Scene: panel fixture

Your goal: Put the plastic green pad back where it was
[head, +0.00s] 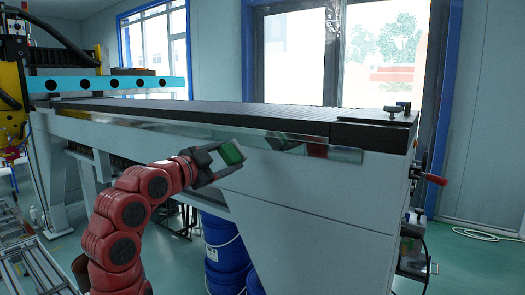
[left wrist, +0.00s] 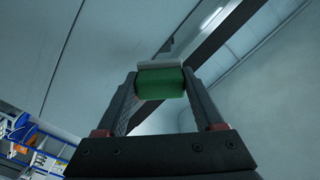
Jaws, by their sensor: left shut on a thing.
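The green pad (head: 231,153) is a small green block with a pale layer on one side. My left gripper (head: 222,156) is shut on it and holds it in front of the machine's side, below the level of its dark top. In the left wrist view the green pad (left wrist: 161,82) sits between the two fingertips of my left gripper (left wrist: 160,86), with its pale layer along the upper edge. My right gripper is in neither view.
A long grey machine bench (head: 330,200) with a dark slatted top (head: 220,112) fills the middle. A red-handled lever (head: 432,178) sticks out at its right end. Blue buckets (head: 224,255) stand on the floor below. A cyan beam (head: 110,84) is at the back left.

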